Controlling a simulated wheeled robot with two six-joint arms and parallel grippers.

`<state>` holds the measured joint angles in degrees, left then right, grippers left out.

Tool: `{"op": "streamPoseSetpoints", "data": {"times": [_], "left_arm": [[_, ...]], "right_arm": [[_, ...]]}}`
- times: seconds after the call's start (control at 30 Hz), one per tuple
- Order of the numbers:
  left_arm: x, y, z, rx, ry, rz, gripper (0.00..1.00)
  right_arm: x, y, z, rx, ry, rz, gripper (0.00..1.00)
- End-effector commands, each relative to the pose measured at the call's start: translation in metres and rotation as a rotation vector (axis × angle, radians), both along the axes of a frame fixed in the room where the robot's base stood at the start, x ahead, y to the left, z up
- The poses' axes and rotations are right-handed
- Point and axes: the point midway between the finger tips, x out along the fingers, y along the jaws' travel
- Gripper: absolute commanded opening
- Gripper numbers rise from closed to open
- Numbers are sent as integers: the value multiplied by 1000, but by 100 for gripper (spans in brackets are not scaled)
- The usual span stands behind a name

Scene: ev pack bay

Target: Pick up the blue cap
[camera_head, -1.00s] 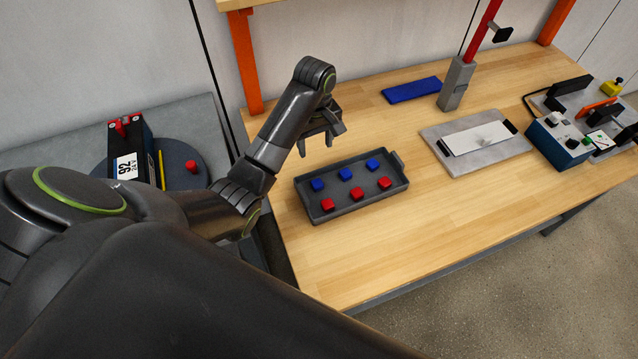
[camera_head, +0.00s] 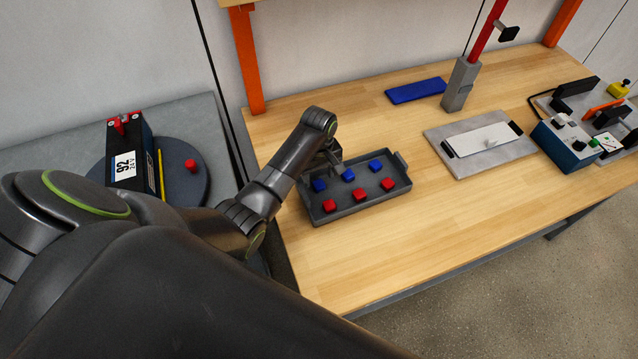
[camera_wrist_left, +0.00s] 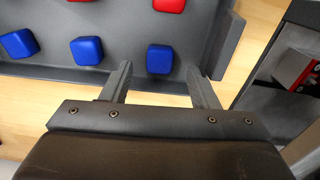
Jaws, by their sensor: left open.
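A dark grey tray (camera_head: 360,205) on the wooden bench holds three blue caps in a back row and three red caps in a front row. In the head view these are the left blue cap (camera_head: 320,185), the middle blue cap (camera_head: 348,175) and the right blue cap (camera_head: 375,166). My left gripper (camera_head: 331,164) is open over the tray's back left part. In the left wrist view, one blue cap (camera_wrist_left: 160,58) at the row's end lies ahead, between the lines of the open fingers (camera_wrist_left: 160,80). No cap is held. My right gripper is out of view.
A battery pack (camera_head: 128,165) and a loose red cap (camera_head: 191,165) are on the grey side table at left. Bare bench surrounds the tray's right side.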

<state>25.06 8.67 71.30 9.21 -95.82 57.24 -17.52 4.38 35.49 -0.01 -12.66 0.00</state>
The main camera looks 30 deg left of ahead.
Motion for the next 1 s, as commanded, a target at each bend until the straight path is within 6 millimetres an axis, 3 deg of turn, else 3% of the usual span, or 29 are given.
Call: {"op": "streamPoseSetpoints", "data": {"times": [0.23, 0.53, 0.9, 1.0], "left_arm": [[-1, -1, -26, -1, 2, 0, 55], [0, -1, -29, -1, -1, 0, 55], [0, -1, -29, -1, -1, 0, 7], [0, -1, -29, -1, -1, 0, 7]], "right_arm": [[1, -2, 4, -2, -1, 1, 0], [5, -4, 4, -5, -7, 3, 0], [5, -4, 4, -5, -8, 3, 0], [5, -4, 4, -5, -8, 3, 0]]}}
